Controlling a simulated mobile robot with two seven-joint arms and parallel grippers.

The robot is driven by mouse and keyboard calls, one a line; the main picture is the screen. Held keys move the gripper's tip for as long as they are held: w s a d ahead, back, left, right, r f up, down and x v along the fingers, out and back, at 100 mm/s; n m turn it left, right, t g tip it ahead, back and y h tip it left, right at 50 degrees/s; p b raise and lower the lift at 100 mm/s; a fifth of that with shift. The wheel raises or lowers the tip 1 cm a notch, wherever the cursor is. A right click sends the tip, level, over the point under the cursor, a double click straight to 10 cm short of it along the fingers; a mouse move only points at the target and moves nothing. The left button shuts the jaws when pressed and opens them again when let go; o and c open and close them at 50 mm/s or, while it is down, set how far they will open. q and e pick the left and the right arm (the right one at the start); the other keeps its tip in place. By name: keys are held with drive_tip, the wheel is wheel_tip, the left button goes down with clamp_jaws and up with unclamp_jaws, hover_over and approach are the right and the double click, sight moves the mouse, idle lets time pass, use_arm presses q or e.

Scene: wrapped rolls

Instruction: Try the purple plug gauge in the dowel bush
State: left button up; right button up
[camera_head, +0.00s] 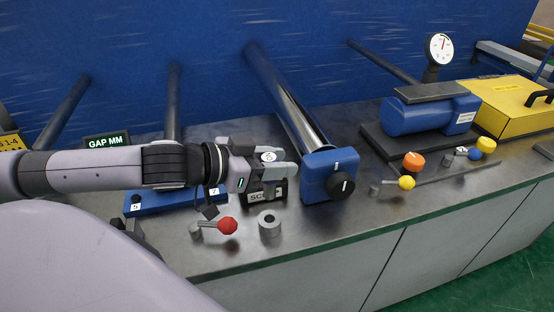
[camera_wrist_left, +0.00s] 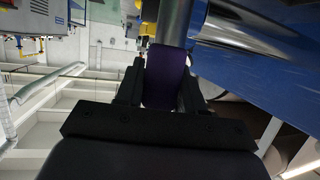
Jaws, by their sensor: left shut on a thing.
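My left gripper (camera_head: 281,165) is shut on the purple plug gauge. In the left wrist view the gauge's purple grip (camera_wrist_left: 163,80) sits between the two dark fingers (camera_wrist_left: 162,88), and a grey cylindrical part (camera_wrist_left: 172,22) shows beyond it. In the head view the gripper hides most of the gauge; a round white numbered mark (camera_head: 268,156) shows at the fingers. The dowel bush appears to be the short grey cylinder with a hole (camera_head: 269,222), upright on the steel bench, below the gripper in the picture and apart from it. My right gripper is not in view.
A red-ball lever (camera_head: 227,226) stands left of the bush. A blue numbered rack (camera_head: 160,203) and a partly hidden labelled block (camera_head: 258,197) lie behind. A blue roller end with black knob (camera_head: 340,186) stands to the right. Bare steel (camera_head: 305,225) lies right of the bush.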

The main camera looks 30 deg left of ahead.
sight(275, 190)
use_arm(q)
drive_tip(key=shift+f+b, duration=1.75)
drive_tip(key=shift+f, duration=1.45)
drive_tip(key=shift+p, duration=0.8)
drive_tip(key=shift+f, duration=0.35)
drive_tip(key=shift+r, duration=0.1)
drive_tip(key=shift+r+p, duration=0.25)
drive_tip(key=shift+p, duration=0.2)
drive_tip(key=shift+s+p, duration=0.1)
drive_tip(key=shift+p, duration=0.4)
idle(1.3)
drive_tip(key=shift+f, duration=0.3)
idle(1.0)
